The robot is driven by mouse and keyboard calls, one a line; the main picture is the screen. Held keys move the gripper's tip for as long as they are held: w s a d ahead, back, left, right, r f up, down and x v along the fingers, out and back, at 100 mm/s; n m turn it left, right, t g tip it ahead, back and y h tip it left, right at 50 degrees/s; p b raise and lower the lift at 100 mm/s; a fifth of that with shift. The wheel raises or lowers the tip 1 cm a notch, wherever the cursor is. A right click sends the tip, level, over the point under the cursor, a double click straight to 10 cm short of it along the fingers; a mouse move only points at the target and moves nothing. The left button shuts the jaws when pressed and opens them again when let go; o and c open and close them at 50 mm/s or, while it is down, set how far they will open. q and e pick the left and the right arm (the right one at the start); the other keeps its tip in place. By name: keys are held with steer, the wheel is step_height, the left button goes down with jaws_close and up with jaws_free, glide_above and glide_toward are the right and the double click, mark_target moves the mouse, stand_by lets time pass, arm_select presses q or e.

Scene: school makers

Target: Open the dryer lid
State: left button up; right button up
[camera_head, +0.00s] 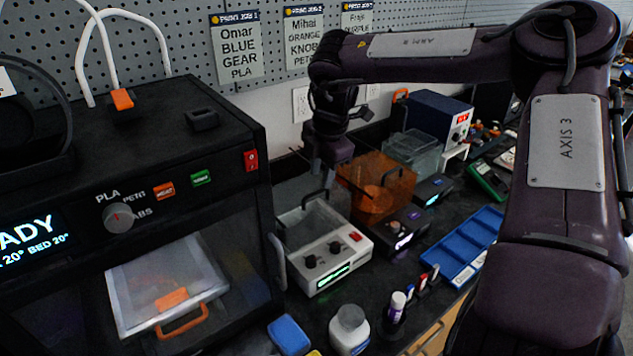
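A white box with two dark knobs, a red switch and a lit green display, which looks like the dryer (330,265), stands on the dark bench right of the black printer. Its smoky clear lid (308,222) appears down, with a dark arched handle (306,199) on top. My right gripper (323,177) points down at the lid's back part, close to the handle. Whether it touches the handle, and whether its fingers are open or shut, I cannot tell. My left gripper is not in view.
The black printer (120,120) fills the left side. An orange clear-covered box (378,185) stands close on the dryer's right. A pegboard wall (180,40) is behind.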

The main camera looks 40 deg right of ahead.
mark_target(318, 204)
steer(key=f, duration=0.2)
steer(key=shift+w+f, duration=0.6)
steer(key=shift+f, duration=0.5)
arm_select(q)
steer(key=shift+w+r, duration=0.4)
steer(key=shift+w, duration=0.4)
arm_select(e)
jaws_close()
